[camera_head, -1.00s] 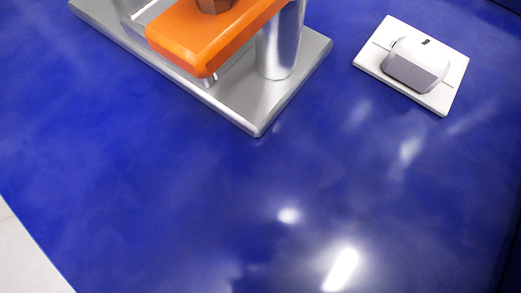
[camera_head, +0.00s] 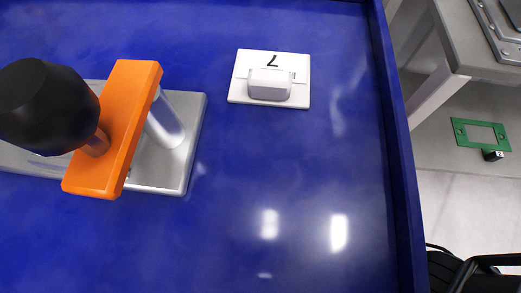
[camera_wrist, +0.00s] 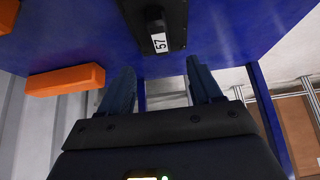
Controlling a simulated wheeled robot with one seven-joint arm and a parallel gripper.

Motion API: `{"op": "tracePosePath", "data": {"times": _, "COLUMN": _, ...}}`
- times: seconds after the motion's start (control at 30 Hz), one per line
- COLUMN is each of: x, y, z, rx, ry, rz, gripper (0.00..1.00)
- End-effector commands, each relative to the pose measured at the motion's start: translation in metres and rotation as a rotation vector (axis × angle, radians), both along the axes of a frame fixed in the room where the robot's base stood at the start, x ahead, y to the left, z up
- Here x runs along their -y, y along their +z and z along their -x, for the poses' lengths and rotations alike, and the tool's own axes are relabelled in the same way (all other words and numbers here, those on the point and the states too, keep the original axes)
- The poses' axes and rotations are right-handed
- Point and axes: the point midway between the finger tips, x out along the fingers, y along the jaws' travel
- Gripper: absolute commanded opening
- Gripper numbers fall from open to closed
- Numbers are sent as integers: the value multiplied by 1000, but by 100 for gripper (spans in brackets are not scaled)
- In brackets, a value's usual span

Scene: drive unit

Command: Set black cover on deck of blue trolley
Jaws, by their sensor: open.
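My gripper (camera_wrist: 163,82) is open in the wrist view, with its two dark fingers apart and nothing between them. A black part (camera_wrist: 153,15) with a white label reading 57 is at the top of that view, ahead of the fingers against a blue surface. I cannot tell whether it is the black cover. In the head view a broad blue deck (camera_head: 270,175) with a raised rim on the right fills most of the picture. I cannot tell for sure that it is the trolley's. My gripper is outside the head view.
A steel stand (camera_head: 160,175) with an orange bar (camera_head: 118,130) and black knob (camera_head: 45,105) is on the left of the deck. A white plate (camera_head: 240,92) bears a grey-white block (camera_head: 270,85). The deck's front middle is clear. A green frame (camera_head: 465,133) shows beyond the rim.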

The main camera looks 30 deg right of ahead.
Motion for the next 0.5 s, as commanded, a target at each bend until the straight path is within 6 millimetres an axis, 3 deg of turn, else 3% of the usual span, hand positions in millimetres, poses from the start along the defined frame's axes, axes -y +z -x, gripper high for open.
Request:
{"op": "tracePosePath", "data": {"times": 0.27, "x": 11, "y": -3, "z": 12, "rx": 15, "ry": -44, "rz": 2, "gripper": 64}}
{"op": "tracePosePath", "data": {"times": 0.5, "x": 58, "y": 3, "z": 62, "rx": 107, "ry": -245, "rz": -5, "gripper": 64}}
